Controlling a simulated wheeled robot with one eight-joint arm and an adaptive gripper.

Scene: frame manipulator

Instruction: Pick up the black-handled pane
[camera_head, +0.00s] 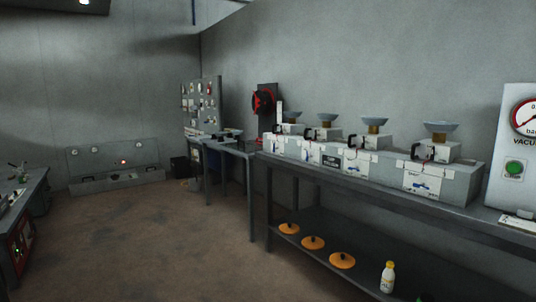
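I cannot single out a black-handled pane for certain. On the long bench at right stands a row of grey-white boxes, each with a smaller block and a bowl on top. Dark loop handles show on the fronts of these blocks, such as the right-hand handle (426,152) and the one further left (353,141). At this size I cannot tell whether any handle belongs to a pane. My gripper is not in view.
The long bench (380,179) runs along the right wall. Its lower shelf holds orange discs (342,260) and a white bottle (388,277). A gauge panel (515,150) stands at far right. A dark workbench (25,215) stands at left. The middle floor is clear.

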